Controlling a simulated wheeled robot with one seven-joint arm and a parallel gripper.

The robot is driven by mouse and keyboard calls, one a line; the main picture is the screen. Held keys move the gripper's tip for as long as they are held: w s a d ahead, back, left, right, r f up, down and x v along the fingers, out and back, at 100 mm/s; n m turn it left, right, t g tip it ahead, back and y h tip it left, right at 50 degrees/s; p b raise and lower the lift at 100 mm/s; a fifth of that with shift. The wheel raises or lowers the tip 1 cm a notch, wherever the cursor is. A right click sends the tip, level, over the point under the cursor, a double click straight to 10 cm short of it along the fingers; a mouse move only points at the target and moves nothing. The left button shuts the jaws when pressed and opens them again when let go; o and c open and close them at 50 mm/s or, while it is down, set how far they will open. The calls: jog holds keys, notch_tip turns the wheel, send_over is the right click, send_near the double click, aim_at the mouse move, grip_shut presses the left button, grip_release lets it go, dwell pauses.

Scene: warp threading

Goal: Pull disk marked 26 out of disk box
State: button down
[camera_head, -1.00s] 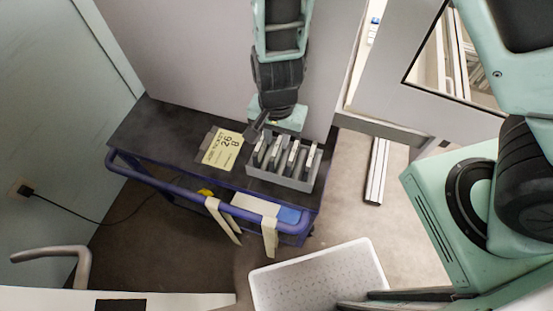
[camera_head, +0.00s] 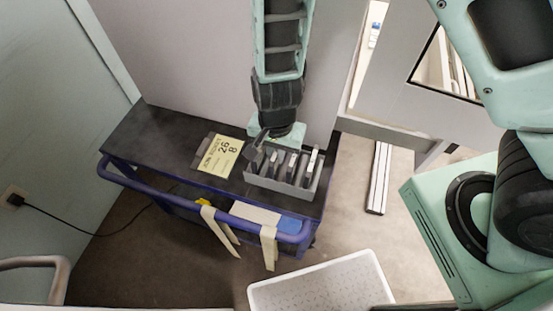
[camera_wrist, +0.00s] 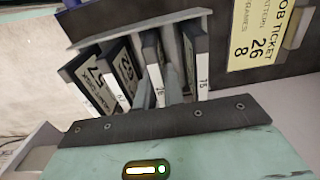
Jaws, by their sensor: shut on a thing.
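The grey disk box (camera_head: 313,190) stands on the dark cart top, with several dark disks upright in its slots. In the wrist view, my gripper (camera_wrist: 160,94) reaches in from below, its fingers on either side of a disk (camera_wrist: 153,62) with a white edge label. It is shut on that disk. The label is partly covered and small; it looks like 26 or 76. That disk is still between the box walls. To its right is a disk marked 75 (camera_wrist: 202,82); to its left is one that seems marked 67 (camera_wrist: 122,97).
A yellow job ticket (camera_head: 219,156) reading 26 and 8 lies on the cart top (camera_head: 150,135) left of the box. A blue rail (camera_head: 150,180) runs along the cart's front. A white perforated tray (camera_head: 320,282) is below in front. A wall stands behind the cart.

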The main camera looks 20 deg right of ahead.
jog(key=shift+r+p, duration=4.05)
